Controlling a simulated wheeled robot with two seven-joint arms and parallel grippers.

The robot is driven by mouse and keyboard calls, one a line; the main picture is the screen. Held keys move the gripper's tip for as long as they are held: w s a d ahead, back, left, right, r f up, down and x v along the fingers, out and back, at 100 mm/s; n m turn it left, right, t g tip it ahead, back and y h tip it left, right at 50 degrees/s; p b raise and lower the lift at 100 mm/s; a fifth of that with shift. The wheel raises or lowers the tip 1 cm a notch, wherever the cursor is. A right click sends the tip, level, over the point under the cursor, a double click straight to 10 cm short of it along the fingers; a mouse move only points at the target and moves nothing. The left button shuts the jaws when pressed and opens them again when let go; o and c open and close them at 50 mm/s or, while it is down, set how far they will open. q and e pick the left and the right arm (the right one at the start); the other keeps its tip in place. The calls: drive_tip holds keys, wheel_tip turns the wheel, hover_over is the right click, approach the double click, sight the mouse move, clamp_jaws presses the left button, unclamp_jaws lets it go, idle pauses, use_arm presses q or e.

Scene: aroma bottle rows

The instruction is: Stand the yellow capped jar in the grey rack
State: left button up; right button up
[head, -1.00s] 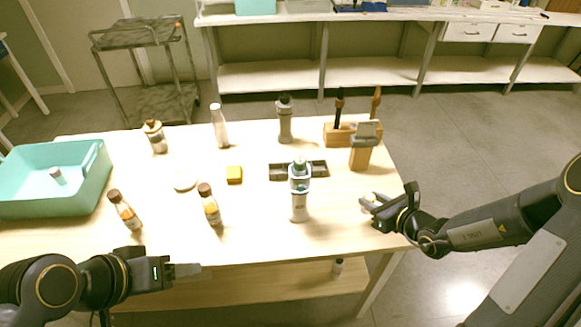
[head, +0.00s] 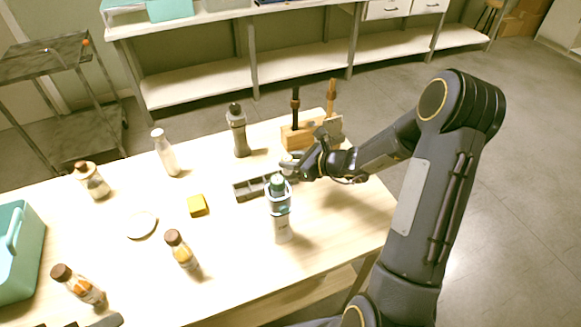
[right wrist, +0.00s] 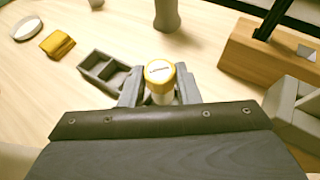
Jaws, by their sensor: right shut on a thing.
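The yellow capped jar (right wrist: 160,77) stands between the fingers of my right gripper (right wrist: 158,92) in the right wrist view, its cap facing the camera. The right gripper is shut on it. In the head view my right gripper (head: 291,168) is just right of the grey rack, and the jar is hard to make out there. The grey rack (head: 240,193) lies on the table with open compartments. In the right wrist view the rack (right wrist: 98,72) is just left of the jar. How high the jar is held is unclear. Only a tip of my left gripper (head: 105,321) shows, at the bottom left.
A teal-capped bottle (head: 281,215) stands close in front of the rack. A dark grey bottle (head: 238,133) stands behind it. A wooden holder (head: 298,137) with upright tools is behind my right gripper. A yellow block (head: 197,205) lies left of the rack.

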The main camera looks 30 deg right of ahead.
drive_tip(key=shift+f, duration=1.35)
drive_tip(key=shift+f, duration=0.2)
drive_tip(key=o, duration=0.9)
drive_tip(key=shift+o, duration=0.2)
drive_tip(key=shift+r, duration=0.2)
drive_tip(key=shift+s+d+r, duration=0.1)
drive_tip(key=shift+d+r, duration=0.05)
drive_tip(key=v, duration=1.1)
drive_tip(key=shift+s, duration=0.3)
drive_tip(key=shift+d, duration=0.15)
